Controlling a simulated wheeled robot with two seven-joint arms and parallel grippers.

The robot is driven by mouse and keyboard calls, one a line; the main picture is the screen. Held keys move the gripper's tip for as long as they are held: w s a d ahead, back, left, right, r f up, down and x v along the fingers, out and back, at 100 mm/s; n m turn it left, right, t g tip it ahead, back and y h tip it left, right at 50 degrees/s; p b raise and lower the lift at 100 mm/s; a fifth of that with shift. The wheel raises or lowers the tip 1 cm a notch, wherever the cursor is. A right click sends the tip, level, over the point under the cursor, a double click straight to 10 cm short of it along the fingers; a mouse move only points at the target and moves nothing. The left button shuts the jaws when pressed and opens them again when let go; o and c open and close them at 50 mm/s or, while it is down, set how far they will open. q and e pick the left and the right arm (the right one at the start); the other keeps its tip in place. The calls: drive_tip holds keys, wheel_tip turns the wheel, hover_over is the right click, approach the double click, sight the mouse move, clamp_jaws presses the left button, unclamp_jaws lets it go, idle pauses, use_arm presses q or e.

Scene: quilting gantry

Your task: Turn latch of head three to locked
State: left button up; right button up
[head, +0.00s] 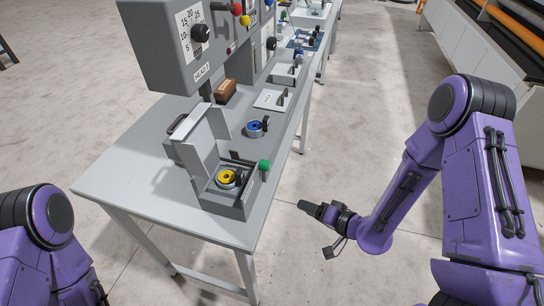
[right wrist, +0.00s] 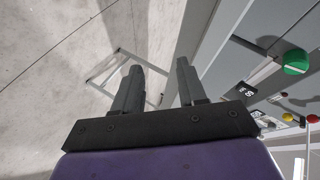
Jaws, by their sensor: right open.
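A grey head box (head: 170,45) labelled HEAD 3 stands on a post over the near end of the bench. Below it is an open grey case (head: 218,203) with a yellow-topped round part (head: 229,177) inside. A lever with a green knob (head: 265,165) stands upright at the case's right side; the green knob also shows in the right wrist view (right wrist: 296,62). I cannot tell whether this lever is the latch or whether it is locked. My right gripper (head: 306,208) is open and empty, right of the bench and apart from the knob; its fingers show in the wrist view (right wrist: 158,82). My left gripper is out of view.
The grey bench (head: 120,170) runs away from me. A blue-topped spool (head: 255,129), a brown block (head: 225,91) and further heads stand along it. Bare floor (head: 345,120) lies right of the bench. A long machine with rollers (head: 500,55) stands at far right.

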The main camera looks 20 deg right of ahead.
wheel_tip(320, 180, up, 14)
drive_tip(key=w+n+g+y+p, duration=0.1)
drive_tip(key=w+n+y, duration=0.1)
drive_tip(key=n+y, duration=0.5)
drive_tip(key=shift+m+y, duration=0.8)
drive_tip(key=x, duration=0.3)
drive_tip(key=p+x, duration=0.1)
drive_tip(key=x, duration=0.3)
drive_tip(key=p+x, duration=0.1)
drive_tip(key=x, duration=0.2)
drive_tip(key=shift+s+a+r, duration=0.2)
drive_tip(key=shift+s+a, duration=0.05)
drive_tip(key=shift+a, duration=0.25)
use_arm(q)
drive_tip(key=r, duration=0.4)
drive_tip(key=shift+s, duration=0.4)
use_arm(e)
clamp_jaws()
